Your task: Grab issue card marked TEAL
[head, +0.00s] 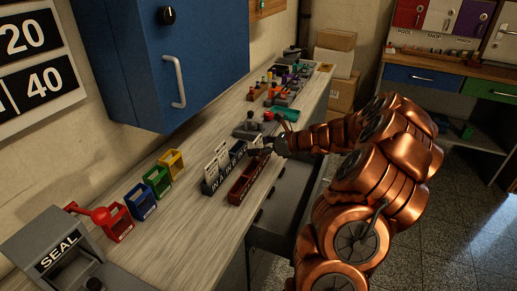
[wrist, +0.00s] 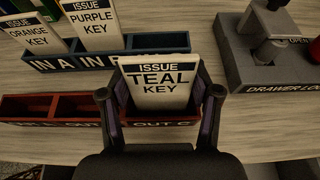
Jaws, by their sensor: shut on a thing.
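The white issue card marked TEAL KEY (wrist: 161,85) stands upright between my gripper's two fingers (wrist: 160,100) in the wrist view. The fingers are shut on its side edges. It overlaps the right ends of the blue IN tray (wrist: 160,42) and the dark red OUT tray (wrist: 52,122); I cannot tell whether its hidden lower edge touches either. ORANGE (wrist: 32,32) and PURPLE (wrist: 92,22) cards stand in the blue tray. In the head view my gripper (head: 268,148) is at the right end of these trays.
A grey block marked DRAWER (wrist: 265,70) stands right of the card. In the head view, red, blue, green and yellow bins (head: 158,182) line the bench (head: 160,225), with a SEAL machine (head: 50,265) at the near end. A blue wall cabinet (head: 185,60) hangs above.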

